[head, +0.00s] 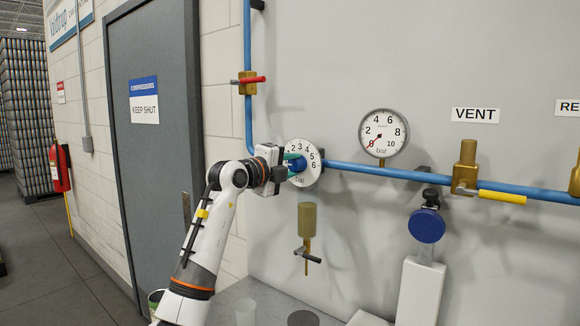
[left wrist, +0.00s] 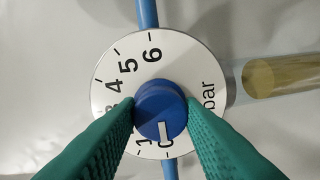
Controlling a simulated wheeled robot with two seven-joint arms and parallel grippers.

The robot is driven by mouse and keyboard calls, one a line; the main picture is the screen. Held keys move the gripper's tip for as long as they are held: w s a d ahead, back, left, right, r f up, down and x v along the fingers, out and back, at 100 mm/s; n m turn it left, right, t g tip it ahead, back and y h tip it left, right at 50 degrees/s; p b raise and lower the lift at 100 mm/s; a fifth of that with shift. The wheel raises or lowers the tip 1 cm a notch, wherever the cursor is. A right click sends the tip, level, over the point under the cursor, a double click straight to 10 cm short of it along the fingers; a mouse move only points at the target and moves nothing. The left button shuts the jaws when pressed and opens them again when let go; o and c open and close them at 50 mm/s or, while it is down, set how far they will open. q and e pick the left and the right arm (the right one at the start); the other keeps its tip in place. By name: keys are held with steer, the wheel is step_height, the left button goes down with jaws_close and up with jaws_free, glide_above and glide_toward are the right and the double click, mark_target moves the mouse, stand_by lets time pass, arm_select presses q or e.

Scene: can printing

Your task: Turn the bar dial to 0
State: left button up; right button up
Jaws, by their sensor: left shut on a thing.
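The bar dial (head: 303,150) is a round white plate with black numbers and a blue knob (head: 297,166), mounted on the blue pipe. In the left wrist view the dial plate (left wrist: 204,70) shows 0 at the bottom and 6 near the top. The white mark on the knob (left wrist: 150,98) points down, at or very near 0. My left gripper (head: 289,164) reaches the dial from the left. In the left wrist view its green fingers (left wrist: 160,112) are shut on the knob, one on each side. My right gripper is not in view.
A round gauge (head: 400,130) sits right of the dial, its red needle near 0. A red-handled valve (head: 250,80) is above left, a brass drain part (head: 307,222) below, and a yellow-handled valve (head: 500,196) under the VENT sign. A grey door (head: 155,180) stands left.

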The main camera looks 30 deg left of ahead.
arm_select(q)
steer(key=shift+f, duration=0.1)
steer(key=o, duration=1)
steer(key=s+a+b, duration=0.1)
steer(key=s+b, duration=0.3)
steer(key=s, duration=0.8)
steer(key=shift+a+r, duration=0.15)
steer(key=shift+r, duration=0.05)
